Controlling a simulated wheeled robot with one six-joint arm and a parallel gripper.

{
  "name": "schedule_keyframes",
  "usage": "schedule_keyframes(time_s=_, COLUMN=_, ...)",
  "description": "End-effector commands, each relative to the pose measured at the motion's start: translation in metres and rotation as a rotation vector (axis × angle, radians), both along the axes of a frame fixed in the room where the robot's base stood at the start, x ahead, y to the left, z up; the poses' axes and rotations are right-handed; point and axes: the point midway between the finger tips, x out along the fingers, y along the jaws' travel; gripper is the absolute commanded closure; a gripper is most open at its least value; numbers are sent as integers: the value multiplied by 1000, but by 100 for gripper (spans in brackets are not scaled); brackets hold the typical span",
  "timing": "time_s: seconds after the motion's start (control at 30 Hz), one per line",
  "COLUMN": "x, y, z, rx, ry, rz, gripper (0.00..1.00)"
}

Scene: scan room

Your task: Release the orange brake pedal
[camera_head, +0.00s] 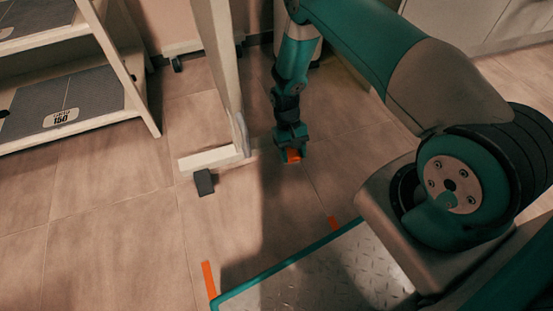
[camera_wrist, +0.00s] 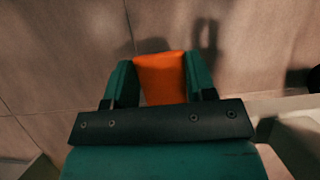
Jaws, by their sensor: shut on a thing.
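The orange brake pedal (camera_head: 294,156) is a small flat orange piece low over the floor, at the tip of my gripper (camera_head: 290,150). In the wrist view the orange pedal (camera_wrist: 161,80) fills the gap between the two teal fingers of my gripper (camera_wrist: 159,72). My gripper is shut on it, with a finger against each side. The arm reaches down from above. In the head view the gripper hides most of the pedal, and I cannot see what it joins to.
A cream upright panel with a white foot (camera_head: 208,158) stands just left of my gripper. A dark grey block (camera_head: 204,182) sits at that foot. A shelf unit with grey panels (camera_head: 62,100) stands at the left. Tiled floor (camera_head: 130,225) in front is clear.

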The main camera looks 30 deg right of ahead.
Motion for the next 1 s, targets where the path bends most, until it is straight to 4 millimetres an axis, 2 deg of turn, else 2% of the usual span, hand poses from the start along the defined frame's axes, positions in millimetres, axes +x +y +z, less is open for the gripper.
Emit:
schedule_keyframes(time_s=0.2, x=0, y=-9, z=2, rx=7, ry=26, rz=-15, gripper=92)
schedule_keyframes(time_s=0.5, x=1, y=-9, z=2, rx=5, ry=26, rz=-14, gripper=92)
schedule_keyframes(time_s=0.53, x=1, y=-9, z=2, rx=5, ry=26, rz=-14, gripper=47)
schedule_keyframes(time_s=0.63, x=1, y=-9, z=2, rx=5, ry=26, rz=-15, gripper=24)
schedule_keyframes(time_s=1.0, x=2, y=-11, z=7, rx=3, ry=26, rz=-19, gripper=23)
